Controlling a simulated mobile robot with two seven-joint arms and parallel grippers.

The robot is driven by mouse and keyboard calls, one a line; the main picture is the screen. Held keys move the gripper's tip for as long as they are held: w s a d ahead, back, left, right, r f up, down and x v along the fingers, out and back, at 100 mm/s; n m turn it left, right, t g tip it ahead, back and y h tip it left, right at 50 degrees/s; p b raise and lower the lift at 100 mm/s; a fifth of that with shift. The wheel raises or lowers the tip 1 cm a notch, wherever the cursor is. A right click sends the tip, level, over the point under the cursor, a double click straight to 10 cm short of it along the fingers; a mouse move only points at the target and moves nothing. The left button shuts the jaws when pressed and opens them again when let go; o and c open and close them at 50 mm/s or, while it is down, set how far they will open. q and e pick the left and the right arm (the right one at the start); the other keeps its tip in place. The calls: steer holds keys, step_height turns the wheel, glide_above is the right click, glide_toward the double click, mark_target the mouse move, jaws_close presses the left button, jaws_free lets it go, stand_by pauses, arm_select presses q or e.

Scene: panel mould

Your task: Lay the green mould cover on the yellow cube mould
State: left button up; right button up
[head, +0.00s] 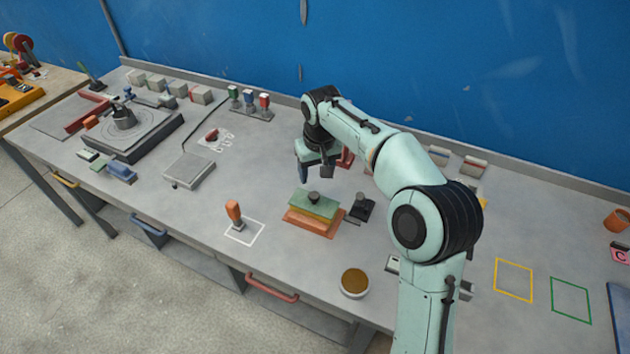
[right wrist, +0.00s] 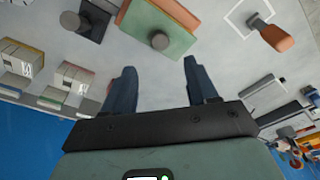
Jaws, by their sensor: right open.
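The green mould cover (head: 314,204) is a flat green plate with a dark round knob on top. It lies on an orange, stepped block (head: 311,222) near the middle of the table. The cover also shows in the right wrist view (right wrist: 184,38), with the orange block (right wrist: 133,17) beside its edge. My right gripper (head: 315,173) is open and empty, pointing down behind the cover and apart from it. Its two fingers (right wrist: 158,68) show in the wrist view with bare table between them. I cannot clearly make out a yellow cube mould. My left gripper is out of view.
A dark knobbed piece (head: 361,207) stands just right of the cover. An orange-handled tool (head: 234,214) stands at a white outline on the left. A bowl of brown material (head: 355,282) is near the front edge. Yellow (head: 514,281) and green (head: 571,300) outlines are empty.

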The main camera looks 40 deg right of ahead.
steer(key=r, duration=0.4)
steer(key=shift+s+a, duration=0.1)
steer(key=shift+s, duration=0.15)
stand_by(0.3)
